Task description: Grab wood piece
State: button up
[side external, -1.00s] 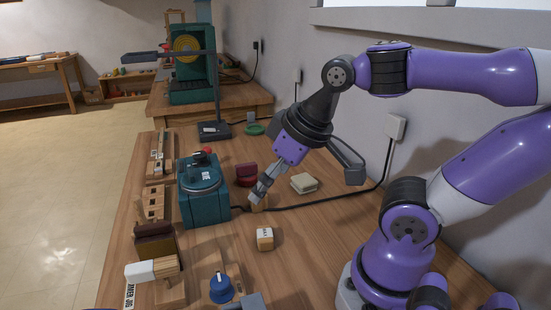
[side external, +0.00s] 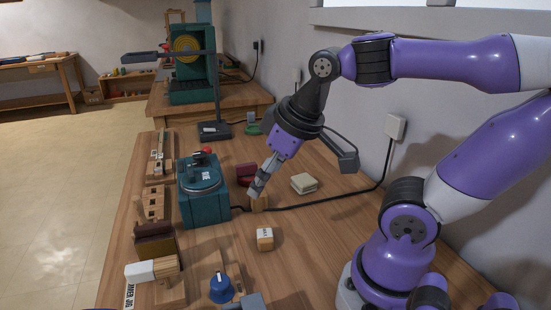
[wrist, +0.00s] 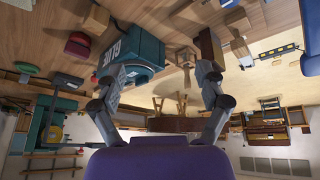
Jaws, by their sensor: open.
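A second wood block with a white label (side external: 265,239) lies nearer the camera, apart from my gripper.
The teal machine (side external: 203,190) stands left of my gripper. A dark red object (side external: 245,173) and a pale block (side external: 304,183) sit behind. A black cable (side external: 330,201) crosses the bench. A blue knob (side external: 221,287) and wooden pieces line the front left.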

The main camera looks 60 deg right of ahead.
jog(key=w+d+n+g, duration=0.3)
jog(key=w+d+n, duration=0.1)
jog(key=w+d, duration=0.2)
jog(key=n+g, duration=0.1)
jog(key=n, duration=0.1)
send_over(258, 200)
jog(key=a, duration=0.1)
notch_tip(258, 200, down, 4)
jog(key=d+f+n, duration=0.1)
jog(key=w+d+f+n+g, duration=0.1)
jog(key=d, duration=0.1)
jog(key=shift+d+f, duration=0.15)
jog(key=shift+f, duration=0.25)
notch_tip(258, 200, down, 5)
jog(key=shift+r, duration=0.1)
jog(key=f, duration=0.5)
jog(key=shift+a+f, duration=0.25)
jog(key=shift+f, duration=0.05)
jog(key=c, duration=1.1)
